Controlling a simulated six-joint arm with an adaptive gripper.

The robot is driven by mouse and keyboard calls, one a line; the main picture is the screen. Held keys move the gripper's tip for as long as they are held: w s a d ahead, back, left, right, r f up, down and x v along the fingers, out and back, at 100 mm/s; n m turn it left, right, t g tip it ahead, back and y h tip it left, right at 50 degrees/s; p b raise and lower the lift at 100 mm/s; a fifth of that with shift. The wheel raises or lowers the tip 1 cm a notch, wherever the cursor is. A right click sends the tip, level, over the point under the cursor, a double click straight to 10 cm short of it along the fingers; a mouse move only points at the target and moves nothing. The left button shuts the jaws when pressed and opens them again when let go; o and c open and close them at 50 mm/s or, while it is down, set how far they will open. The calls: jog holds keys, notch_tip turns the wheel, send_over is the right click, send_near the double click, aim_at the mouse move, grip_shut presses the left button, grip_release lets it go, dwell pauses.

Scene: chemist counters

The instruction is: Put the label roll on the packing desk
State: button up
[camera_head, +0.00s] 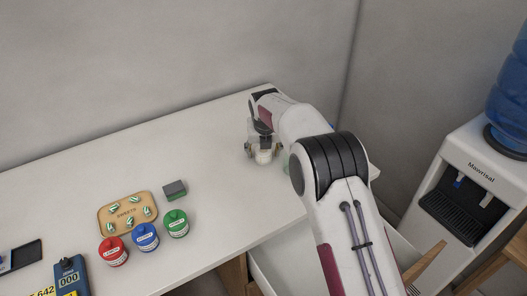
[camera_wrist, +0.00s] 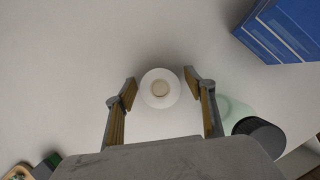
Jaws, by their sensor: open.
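The label roll (camera_wrist: 147,96) is a white ring with a tan core, standing on the white counter. In the wrist view it lies between the tips of my open gripper (camera_wrist: 160,88), with a gap on each side. In the head view my gripper (camera_head: 262,150) is low over the counter's far right part, and the white roll (camera_head: 264,157) shows partly below it. The white counter may be the packing desk, but I cannot tell from these frames.
A pale green bottle with a dark cap (camera_wrist: 258,137) stands close to the right finger. A blue box (camera_wrist: 283,30) is beyond it. Red (camera_head: 113,251), blue (camera_head: 145,237) and green (camera_head: 176,223) jars stand by a wooden tray (camera_head: 127,199). A water dispenser (camera_head: 477,160) is at right.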

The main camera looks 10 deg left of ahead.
jog(key=v, duration=1.2)
jog(key=shift+r, duration=0.1)
dwell(0.8)
jog(key=s+d+r+m, duration=0.8)
jog(key=d+m, duration=0.2)
jog(key=d, duration=0.1)
jog(key=s+d+r+m, duration=0.8)
jog(key=d+m, duration=0.1)
jog(key=d, duration=0.2)
jog(key=s+d+f+m, duration=0.2)
jog(key=s+d+m, duration=0.2)
jog(key=s+m, duration=0.2)
jog(key=s+d+f+m+h, duration=0.1)
jog(key=s+d+m, duration=0.3)
jog(key=s+m, duration=0.3)
jog(key=s+d+f+m+t, duration=0.1)
jog(key=s+d+m, duration=0.3)
jog(key=s, duration=0.9)
jog(key=f+m, duration=0.1)
jog(key=m, duration=0.2)
jog(key=shift+f, duration=0.3)
